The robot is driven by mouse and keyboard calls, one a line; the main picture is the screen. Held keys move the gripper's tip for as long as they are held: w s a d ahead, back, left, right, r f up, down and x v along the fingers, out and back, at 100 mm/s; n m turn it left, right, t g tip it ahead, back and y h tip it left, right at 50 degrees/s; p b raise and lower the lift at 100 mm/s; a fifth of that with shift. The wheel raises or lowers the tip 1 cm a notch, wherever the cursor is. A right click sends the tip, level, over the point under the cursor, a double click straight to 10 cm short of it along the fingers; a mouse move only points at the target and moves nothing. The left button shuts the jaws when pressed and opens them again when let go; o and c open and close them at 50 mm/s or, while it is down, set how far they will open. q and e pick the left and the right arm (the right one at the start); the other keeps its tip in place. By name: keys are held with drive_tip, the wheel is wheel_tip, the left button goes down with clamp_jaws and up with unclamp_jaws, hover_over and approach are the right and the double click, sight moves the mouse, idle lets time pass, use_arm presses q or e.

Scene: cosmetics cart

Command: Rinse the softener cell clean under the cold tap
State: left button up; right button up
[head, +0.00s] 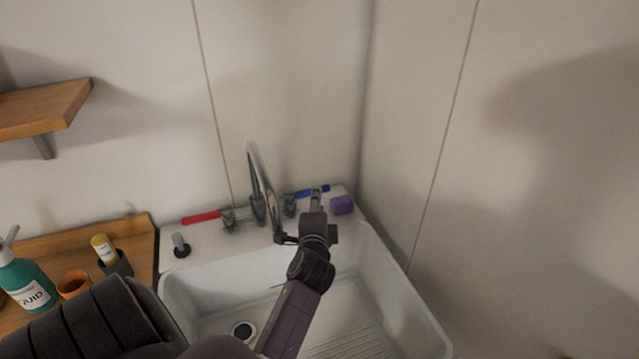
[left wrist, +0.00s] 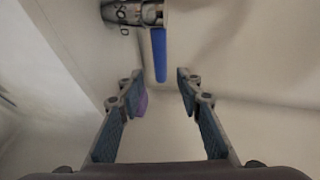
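The chrome tap (head: 264,190) arches over the white sink (head: 385,300). Its blue lever (head: 312,191) points right and its red lever (head: 201,217) points left. My left gripper (head: 317,197) is at the blue lever above the sink's back ledge. In the left wrist view the gripper (left wrist: 158,85) is open, and the blue lever (left wrist: 159,55) lies ahead between its fingers with clear gaps on both sides. No water shows from the spout. I cannot make out a softener cell. My right gripper is not in view.
A purple block (head: 342,205) sits on the ledge close right of my left gripper. A dark-based stopper (head: 181,246) stands on the left ledge. A teal bottle (head: 24,280), an orange cup (head: 74,284) and a yellow-capped bottle (head: 104,249) stand on the wooden counter.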

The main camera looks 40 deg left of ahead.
use_arm(q)
drive_tip(key=x, duration=0.3)
drive_tip(key=shift+w+a, duration=0.15)
drive_tip(key=shift+a, duration=0.1)
drive_tip(key=x, duration=0.3)
drive_tip(key=shift+p, duration=0.4)
drive_tip(key=shift+w+a+f, duration=0.1)
drive_tip(key=shift+w+a, duration=0.05)
drive_tip(key=shift+w, duration=0.15)
clamp_jaws()
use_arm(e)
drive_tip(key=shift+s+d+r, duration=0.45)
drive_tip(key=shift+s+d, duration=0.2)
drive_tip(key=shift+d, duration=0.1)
